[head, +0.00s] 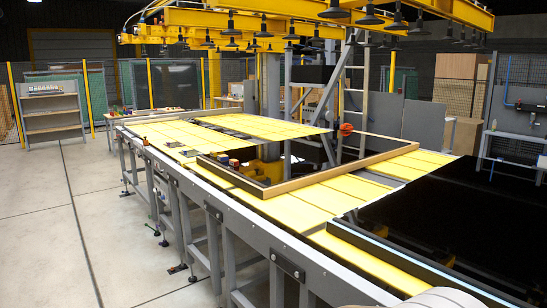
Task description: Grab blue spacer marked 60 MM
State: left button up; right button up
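A few small coloured blocks sit near the left corner of the wooden frame on the long table. One looks dark blue (223,158), and a reddish one (235,163) is beside it. They are too small for any marking to be read, so I cannot tell which is the spacer marked 60 MM. Neither of my grippers shows in the head view. A pale rounded part at the bottom edge may be mine.
The long table (320,198) with yellow panels fills the middle and right. A dark glossy panel (470,215) covers its near right. A yellow suction lifter (260,22) with black cups hangs overhead. A shelf (52,118) stands far left. The grey floor (60,220) at left is clear.

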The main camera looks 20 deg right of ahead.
aim_at(223, 157)
jog(key=i+z, duration=0.25)
jog(key=i, duration=0.2)
jog(key=i+j+z, duration=0.25)
jog(key=i, duration=0.15)
jog(key=i+j+z, duration=0.2)
jog(key=i, duration=0.25)
jog(key=i+j+z, duration=0.25)
jog(key=i+j, duration=0.75)
jog(key=i, duration=0.15)
jog(key=i+j+z, duration=0.1)
jog(key=i+j, duration=0.6)
jog(key=i, duration=0.2)
